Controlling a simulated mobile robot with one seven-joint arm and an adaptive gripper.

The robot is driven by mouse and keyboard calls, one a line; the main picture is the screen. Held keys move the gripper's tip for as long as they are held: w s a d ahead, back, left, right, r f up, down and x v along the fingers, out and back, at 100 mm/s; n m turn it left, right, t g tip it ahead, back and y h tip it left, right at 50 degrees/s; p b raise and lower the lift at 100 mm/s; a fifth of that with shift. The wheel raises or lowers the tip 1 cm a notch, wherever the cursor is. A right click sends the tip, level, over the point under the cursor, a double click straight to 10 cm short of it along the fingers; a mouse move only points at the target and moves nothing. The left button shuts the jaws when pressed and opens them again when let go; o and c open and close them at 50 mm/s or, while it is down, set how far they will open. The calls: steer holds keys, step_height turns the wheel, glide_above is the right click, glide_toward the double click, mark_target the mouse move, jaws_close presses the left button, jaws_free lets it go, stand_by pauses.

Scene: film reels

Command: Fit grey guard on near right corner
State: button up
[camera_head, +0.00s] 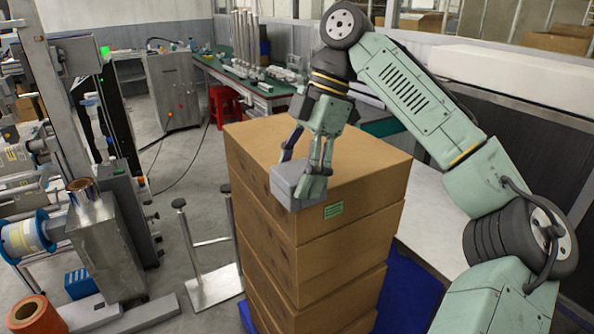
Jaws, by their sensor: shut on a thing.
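The grey guard (293,187) is a small block-like piece in my gripper (307,165). My gripper points down, and its fingers are shut on the guard. The guard appears at the near corner of the top cardboard box (345,235), the corner closest to the camera. It hides that corner, so I cannot tell whether it touches the box or hovers just above it. The box's top is otherwise bare, and a small green label (333,210) is on its right-hand side face, beside the guard.
Several boxes are stacked on a blue pallet (405,290). A metal stand (208,270) is left of the stack, with machines and film reels (28,236) farther left. A white surface (430,215) lies right of the stack. A green-topped bench (240,80) is behind.

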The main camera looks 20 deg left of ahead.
steer(key=shift+f, duration=0.15)
steer(key=shift+f, duration=0.45)
steer(key=o, duration=1.1)
steer(key=shift+o, duration=0.2)
steer(key=shift+v, duration=4.35)
steer(key=shift+s+a, duration=0.15)
steer(key=shift+a, duration=0.05)
